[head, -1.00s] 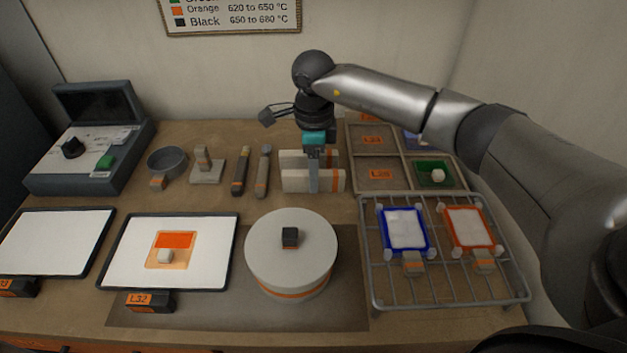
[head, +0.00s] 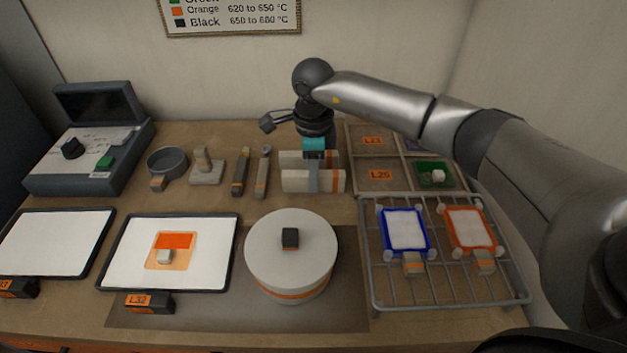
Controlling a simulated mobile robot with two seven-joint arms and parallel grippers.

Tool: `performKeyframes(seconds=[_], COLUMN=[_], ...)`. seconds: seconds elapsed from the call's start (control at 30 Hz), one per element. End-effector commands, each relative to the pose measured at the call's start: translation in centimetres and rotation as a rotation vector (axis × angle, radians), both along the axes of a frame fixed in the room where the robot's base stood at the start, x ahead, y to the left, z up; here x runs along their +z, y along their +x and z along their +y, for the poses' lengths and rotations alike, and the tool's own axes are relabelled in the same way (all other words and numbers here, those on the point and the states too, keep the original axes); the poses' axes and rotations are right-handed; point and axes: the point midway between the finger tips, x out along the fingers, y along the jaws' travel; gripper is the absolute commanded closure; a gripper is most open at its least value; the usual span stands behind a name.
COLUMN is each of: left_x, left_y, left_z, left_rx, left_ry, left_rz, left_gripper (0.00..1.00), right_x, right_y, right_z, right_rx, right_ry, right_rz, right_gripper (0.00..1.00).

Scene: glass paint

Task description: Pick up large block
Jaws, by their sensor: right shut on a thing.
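Two pale blocks with orange bands lie at the back middle of the bench, one behind the other. The front, larger-looking block (head: 293,181) lies across the view. The rear block (head: 295,157) is partly hidden by my right wrist. My right gripper (head: 313,182) points down and is shut on the front block near its middle; one finger shows against its near face. The far finger is hidden. The front block appears still at bench level. My left gripper is out of view.
A round pale turntable (head: 280,262) with a dark knob stands in front. A wire rack (head: 450,295) with framed panels is right, and a compartment tray (head: 376,187) lies behind it.

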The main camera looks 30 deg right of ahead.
Motion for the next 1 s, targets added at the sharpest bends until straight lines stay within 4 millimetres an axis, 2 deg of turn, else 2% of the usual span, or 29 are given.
performKeyframes(seconds=[0.47, 0.63, 0.77, 0.87, 1.0], left_x=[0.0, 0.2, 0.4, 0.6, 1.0], left_y=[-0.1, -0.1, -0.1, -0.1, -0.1], left_z=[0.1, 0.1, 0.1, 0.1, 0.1], left_rx=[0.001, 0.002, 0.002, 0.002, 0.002], left_ry=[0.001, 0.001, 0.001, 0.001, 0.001], left_rz=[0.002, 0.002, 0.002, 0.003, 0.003], left_gripper=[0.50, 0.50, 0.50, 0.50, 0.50], right_x=[0.2, 1.3, 3.3, 5.8, 10.0], right_y=[0.1, 0.1, 0.1, 0.2, 0.2], right_z=[0.0, 0.0, 0.0, 0.0, 0.0], right_rx=[-0.001, -0.002, 0.001, 0.001, 0.000], right_ry=[0.000, 0.000, 0.000, 0.001, 0.000], right_rz=[-0.002, -0.004, -0.006, -0.008, -0.009], right_gripper=[1.00, 1.00, 1.00, 1.00, 1.00])
